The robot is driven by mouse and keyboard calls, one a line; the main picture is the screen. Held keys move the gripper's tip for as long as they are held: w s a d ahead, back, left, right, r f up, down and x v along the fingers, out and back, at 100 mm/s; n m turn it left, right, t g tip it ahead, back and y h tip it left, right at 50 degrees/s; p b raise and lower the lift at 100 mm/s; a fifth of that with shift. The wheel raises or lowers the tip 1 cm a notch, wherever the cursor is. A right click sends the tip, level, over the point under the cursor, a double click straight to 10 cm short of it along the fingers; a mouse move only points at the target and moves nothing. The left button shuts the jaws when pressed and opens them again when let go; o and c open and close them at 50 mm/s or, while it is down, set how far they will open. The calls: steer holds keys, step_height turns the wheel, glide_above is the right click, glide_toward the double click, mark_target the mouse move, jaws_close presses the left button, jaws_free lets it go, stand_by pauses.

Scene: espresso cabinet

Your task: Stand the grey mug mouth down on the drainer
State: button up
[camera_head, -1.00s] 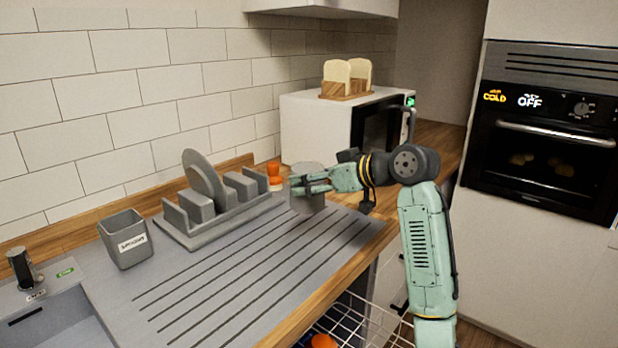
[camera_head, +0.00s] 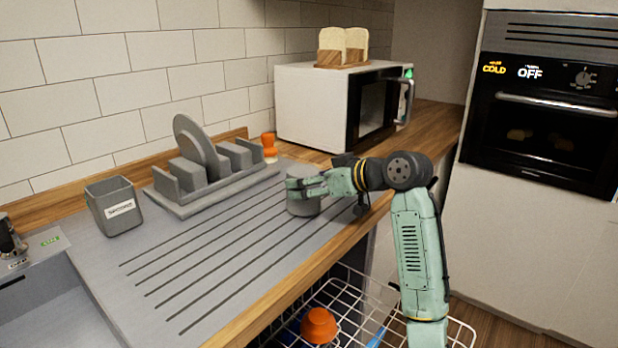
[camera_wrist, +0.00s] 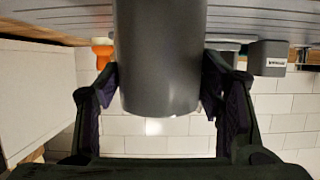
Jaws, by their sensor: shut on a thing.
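My gripper (camera_head: 298,189) is shut on the grey mug (camera_head: 302,204), one finger on each side of it. The mug is upright in line, at the far right end of the grooved grey drainer (camera_head: 215,268). Its lower end is at or just above the drainer; I cannot tell if it touches. The wrist view is upside down and shows the mug (camera_wrist: 160,60) between the fingers (camera_wrist: 161,95). The mug's upper end looks plain grey, and I cannot clearly tell whether it is base or mouth.
A grey plate rack (camera_head: 215,188) and a labelled grey holder (camera_head: 115,210) stand on the left. An orange item (camera_head: 269,147) is behind the mug. A microwave (camera_head: 310,105) stands beyond. An open wire basket (camera_head: 375,300) is below the counter edge. The drainer's middle is clear.

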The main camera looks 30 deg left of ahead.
steer(key=shift+f, duration=0.35)
stand_by(0.4)
steer(key=o, duration=1.5)
steer(key=shift+f, duration=0.1)
steer(key=v, duration=1.2)
